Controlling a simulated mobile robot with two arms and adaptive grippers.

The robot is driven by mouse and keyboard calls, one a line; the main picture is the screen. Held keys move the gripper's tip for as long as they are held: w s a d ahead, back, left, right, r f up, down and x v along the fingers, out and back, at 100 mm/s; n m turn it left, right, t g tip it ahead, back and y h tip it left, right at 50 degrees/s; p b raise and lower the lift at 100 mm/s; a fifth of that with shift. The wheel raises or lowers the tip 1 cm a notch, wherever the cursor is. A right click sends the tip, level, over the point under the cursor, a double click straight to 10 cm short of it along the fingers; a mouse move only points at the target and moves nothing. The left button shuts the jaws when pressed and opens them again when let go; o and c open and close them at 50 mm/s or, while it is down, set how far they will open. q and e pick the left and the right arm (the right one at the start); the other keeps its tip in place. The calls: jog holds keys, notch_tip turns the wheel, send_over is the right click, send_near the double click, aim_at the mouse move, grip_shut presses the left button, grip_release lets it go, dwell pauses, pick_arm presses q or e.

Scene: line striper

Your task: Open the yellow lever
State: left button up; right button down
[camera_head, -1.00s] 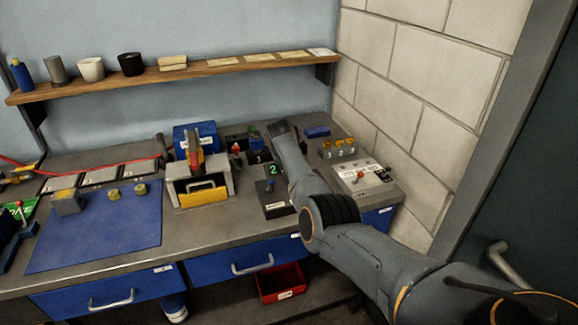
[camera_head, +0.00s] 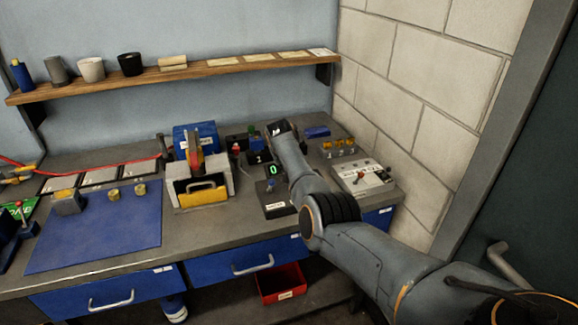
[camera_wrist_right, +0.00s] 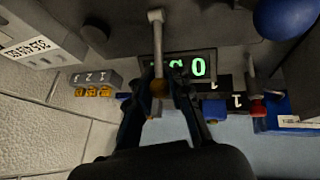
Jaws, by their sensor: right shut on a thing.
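In the right wrist view, a grey rod (camera_wrist_right: 157,42) ends in a dull orange-yellow knob (camera_wrist_right: 157,87), apparently the yellow lever. My right gripper (camera_wrist_right: 166,84) is shut on this knob, with a dark finger on either side. The fingers partly cover the knob and the panel behind it. In the head view, my right arm reaches over the back right of the bench and hides the gripper and lever. A small display (camera_head: 273,170) beside the arm shows a green 0; green digits also glow behind the fingers in the wrist view (camera_wrist_right: 197,67). My left gripper is not in view.
A red-handled lever (camera_wrist_right: 257,107) and a blue block (camera_wrist_right: 214,108) stand close by in the wrist view. A white control box (camera_head: 363,178) lies right of my arm. The blue mat (camera_head: 100,235) has bare space.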

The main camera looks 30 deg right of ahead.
jog(key=shift+w+r, duration=0.2)
jog(key=shift+r, duration=0.2)
jog(key=c, duration=1.3)
grip_release()
jog(key=shift+a+f, duration=0.1)
jog(key=shift+o, duration=0.4)
jog(key=shift+f, duration=0.15)
jog(key=shift+s, duration=0.1)
jog(key=v, duration=1.2)
jog(key=shift+f, duration=0.1)
